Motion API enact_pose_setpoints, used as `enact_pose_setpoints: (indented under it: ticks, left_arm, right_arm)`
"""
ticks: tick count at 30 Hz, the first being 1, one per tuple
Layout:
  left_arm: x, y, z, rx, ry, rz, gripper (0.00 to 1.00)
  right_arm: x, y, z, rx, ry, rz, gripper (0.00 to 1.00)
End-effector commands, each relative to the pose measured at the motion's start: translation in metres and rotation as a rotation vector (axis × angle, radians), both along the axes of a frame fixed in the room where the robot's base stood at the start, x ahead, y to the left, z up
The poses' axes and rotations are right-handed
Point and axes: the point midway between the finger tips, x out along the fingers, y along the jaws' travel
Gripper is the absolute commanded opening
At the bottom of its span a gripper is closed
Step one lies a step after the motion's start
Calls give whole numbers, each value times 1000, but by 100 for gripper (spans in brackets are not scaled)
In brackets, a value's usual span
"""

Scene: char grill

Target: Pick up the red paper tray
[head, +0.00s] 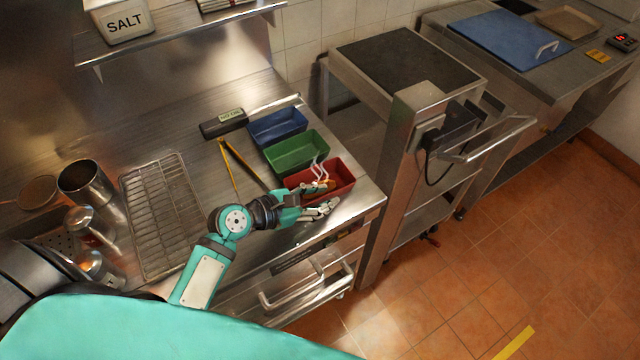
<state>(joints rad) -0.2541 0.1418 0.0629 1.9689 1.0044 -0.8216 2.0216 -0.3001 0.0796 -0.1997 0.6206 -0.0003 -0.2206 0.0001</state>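The red paper tray (343,175) sits on the steel counter near its front right corner, the nearest in a row of three trays. My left gripper (331,195) is at its near side, with its fingers spread apart. The upper finger overlaps the tray's near wall in the picture, and the lower finger lies outside the tray. I cannot tell whether either finger touches it. The gripper hides the tray's near left part. My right gripper is not in view.
A green tray (297,152) and a blue tray (277,127) stand behind the red one. Tongs (243,166) and a wire rack (163,215) lie to the left. Metal containers (86,187) stand at far left. A steel stand (395,75) is right of the counter.

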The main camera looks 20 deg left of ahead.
Motion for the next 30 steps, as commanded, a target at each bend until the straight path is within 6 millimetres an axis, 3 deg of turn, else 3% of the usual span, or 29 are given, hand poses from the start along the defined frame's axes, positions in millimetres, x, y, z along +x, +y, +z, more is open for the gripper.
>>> enact_pose_setpoints:
  ticks: [9, 16, 30]
  left_arm:
    - [6, -5, -3, 1, -1, 0, 30]
    - [6, -4, -3, 1, -1, 0, 1]
    - [6, -4, -2, 1, -1, 0, 0]
  right_arm:
    - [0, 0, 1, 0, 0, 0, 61]
    - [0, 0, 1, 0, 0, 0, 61]
    - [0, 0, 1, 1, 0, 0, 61]
